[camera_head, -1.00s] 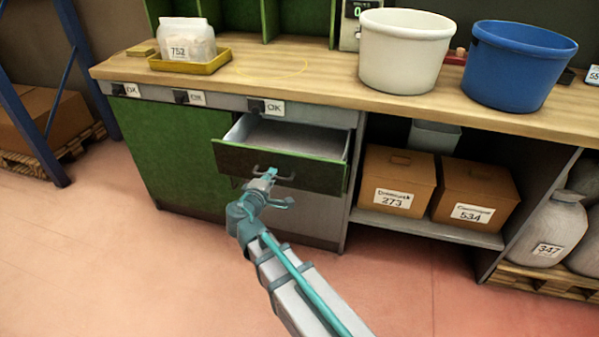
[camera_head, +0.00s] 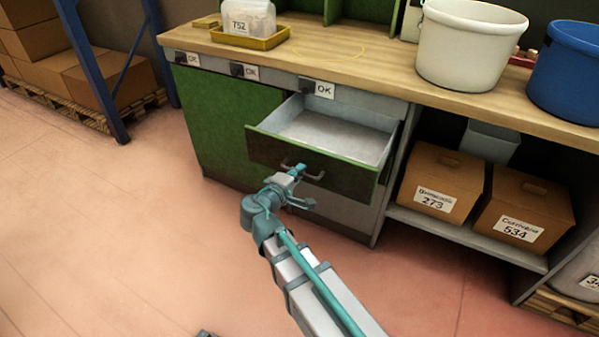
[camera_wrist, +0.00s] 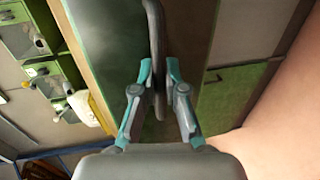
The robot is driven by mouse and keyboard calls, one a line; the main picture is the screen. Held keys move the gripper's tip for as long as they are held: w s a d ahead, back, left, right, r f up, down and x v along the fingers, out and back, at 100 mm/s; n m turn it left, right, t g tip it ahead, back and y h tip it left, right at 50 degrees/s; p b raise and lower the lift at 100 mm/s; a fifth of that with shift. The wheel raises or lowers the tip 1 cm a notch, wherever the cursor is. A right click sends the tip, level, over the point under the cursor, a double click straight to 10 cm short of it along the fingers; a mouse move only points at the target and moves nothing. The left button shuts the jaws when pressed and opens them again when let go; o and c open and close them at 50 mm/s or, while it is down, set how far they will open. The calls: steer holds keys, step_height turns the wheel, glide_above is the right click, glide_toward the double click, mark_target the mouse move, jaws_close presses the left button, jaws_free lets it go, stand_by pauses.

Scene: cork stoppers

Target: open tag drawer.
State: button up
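The drawer (camera_head: 318,136), with a dark green front and pale grey inside, stands pulled out under the bench in the head view. It looks empty. Its curved metal handle (camera_head: 316,177) sits on the front. My gripper (camera_head: 302,181) is at this handle. In the wrist view, the handle (camera_wrist: 156,50) runs between the two teal-tipped fingers of my gripper (camera_wrist: 159,72), which close in on it from both sides. The exact contact at the fingertips is hard to see.
The wooden worktop (camera_head: 385,80) holds a yellow tray (camera_head: 265,42), a white bucket (camera_head: 465,50) and a blue bucket (camera_head: 570,80). Cardboard boxes (camera_head: 440,180) fill the shelf at right. The floor (camera_head: 120,230) in front is clear.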

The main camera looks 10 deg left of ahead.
steer(key=o, duration=0.5)
steer(key=v, duration=1.2)
